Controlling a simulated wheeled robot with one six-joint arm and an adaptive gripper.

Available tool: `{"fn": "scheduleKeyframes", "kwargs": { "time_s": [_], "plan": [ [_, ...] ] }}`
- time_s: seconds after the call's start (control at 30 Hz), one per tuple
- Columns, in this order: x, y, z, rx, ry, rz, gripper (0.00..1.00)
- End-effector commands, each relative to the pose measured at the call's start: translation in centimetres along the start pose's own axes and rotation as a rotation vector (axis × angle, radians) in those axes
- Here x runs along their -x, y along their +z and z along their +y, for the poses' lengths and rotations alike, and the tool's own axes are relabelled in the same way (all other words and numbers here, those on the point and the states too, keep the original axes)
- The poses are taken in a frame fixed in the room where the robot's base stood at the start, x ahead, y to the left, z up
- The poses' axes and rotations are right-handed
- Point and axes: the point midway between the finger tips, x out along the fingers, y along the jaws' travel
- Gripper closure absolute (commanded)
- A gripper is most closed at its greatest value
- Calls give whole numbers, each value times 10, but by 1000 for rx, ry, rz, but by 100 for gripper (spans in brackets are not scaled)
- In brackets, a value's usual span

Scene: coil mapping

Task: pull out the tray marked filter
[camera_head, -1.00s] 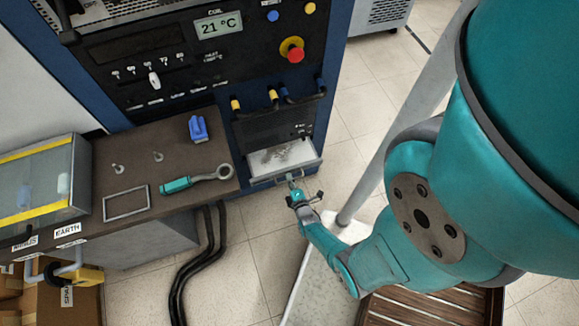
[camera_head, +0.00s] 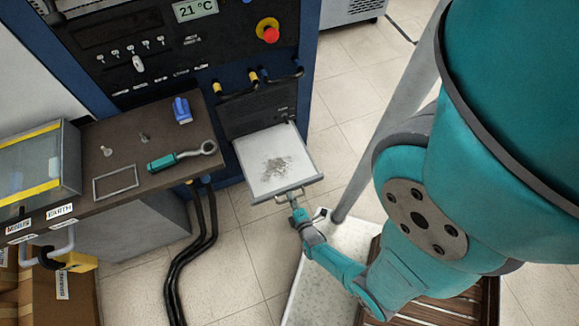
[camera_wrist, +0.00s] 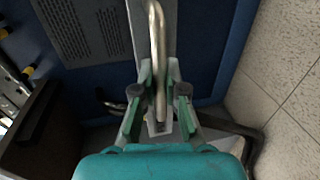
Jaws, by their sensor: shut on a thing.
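The filter tray (camera_head: 255,180) is a shallow white tray with a grey rim and a patch of dark dust in it. In the head view it sticks well out from the lower front of the dark blue cabinet. I cannot read a mark on it. My gripper (camera_head: 297,203) is at the tray's front edge, shut on its bar handle (camera_head: 283,196). In the wrist view the metal handle (camera_wrist: 157,50) runs between the two fingers of my gripper (camera_wrist: 159,97). The tray's inside is not clear in that view.
A brown bench (camera_head: 125,138) stands left of the tray, bearing a green-handled wrench (camera_head: 180,156), a blue clamp-like piece (camera_head: 182,110) and a wire frame (camera_head: 115,182). Black hoses (camera_head: 203,235) hang below. A grey post (camera_head: 375,140) rises at right.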

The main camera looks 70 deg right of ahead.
Motion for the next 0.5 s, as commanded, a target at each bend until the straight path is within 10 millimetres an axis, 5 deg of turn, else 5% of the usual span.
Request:
{"fn": "scheduleKeyframes", "kwargs": {
  "time_s": [0.33, 0.37, 0.43, 0.5],
  "plan": [
    [1, 0, -1, 1, -3, 1, 100],
    [1, 0, -1, 1, -3, 1, 82],
    [1, 0, -1, 0, -2, 1, 64],
    [0, 0, 0, 0, -1, 1, 63]
  ]
}}
